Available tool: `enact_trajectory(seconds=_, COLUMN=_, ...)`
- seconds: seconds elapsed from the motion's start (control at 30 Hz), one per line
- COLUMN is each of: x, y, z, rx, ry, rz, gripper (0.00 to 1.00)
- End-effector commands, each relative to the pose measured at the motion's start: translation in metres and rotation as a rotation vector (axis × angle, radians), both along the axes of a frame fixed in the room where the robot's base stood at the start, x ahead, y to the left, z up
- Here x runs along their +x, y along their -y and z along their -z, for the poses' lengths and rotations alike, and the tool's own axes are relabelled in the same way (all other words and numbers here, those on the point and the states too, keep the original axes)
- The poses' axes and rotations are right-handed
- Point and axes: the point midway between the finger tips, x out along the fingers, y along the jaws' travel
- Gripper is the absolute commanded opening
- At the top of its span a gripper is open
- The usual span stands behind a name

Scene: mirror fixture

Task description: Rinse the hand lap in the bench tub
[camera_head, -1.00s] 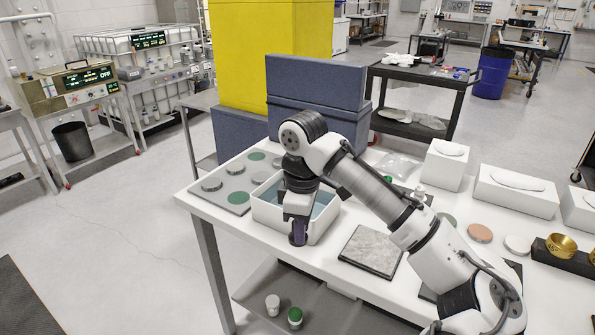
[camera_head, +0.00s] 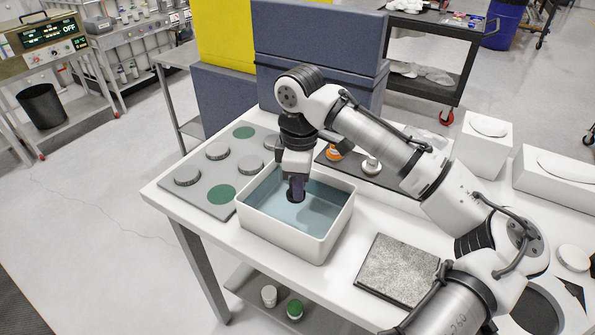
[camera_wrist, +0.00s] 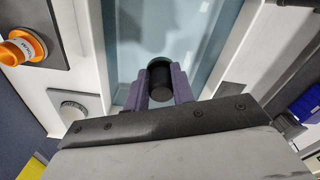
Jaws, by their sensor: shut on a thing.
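The bench tub (camera_head: 327,243) is a white rectangular basin of bluish water (camera_head: 300,222) on the white bench. My gripper (camera_head: 297,186) points down inside the tub's outline, near its middle. In the wrist view its purple fingers (camera_wrist: 161,85) are shut on a dark round-ended piece (camera_wrist: 160,72), which I take to be the hand lap's handle. The lower part of the lap is hidden. I cannot tell whether it touches the water. Water shows beyond the fingers in the wrist view.
A grey tray (camera_head: 225,209) with grey discs and green spots lies left of the tub. A speckled plate (camera_head: 398,271) lies to its right. Behind are an orange-ringed piece (camera_head: 333,153) and a white knob (camera_head: 371,166) on a dark strip. Blue-grey boxes (camera_head: 315,40) stand at the back.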

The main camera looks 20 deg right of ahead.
Motion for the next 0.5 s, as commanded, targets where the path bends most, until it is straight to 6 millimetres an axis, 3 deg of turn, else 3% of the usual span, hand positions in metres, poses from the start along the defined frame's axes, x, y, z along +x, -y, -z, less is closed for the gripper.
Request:
enact_trajectory(seconds=0.27, x=0.000, y=0.000, z=0.014, rx=-0.001, ry=0.000, rz=0.000, gripper=0.03)
enact_trajectory(seconds=0.5, x=0.000, y=0.000, z=0.040, rx=-0.002, ry=0.000, rz=0.000, gripper=0.03)
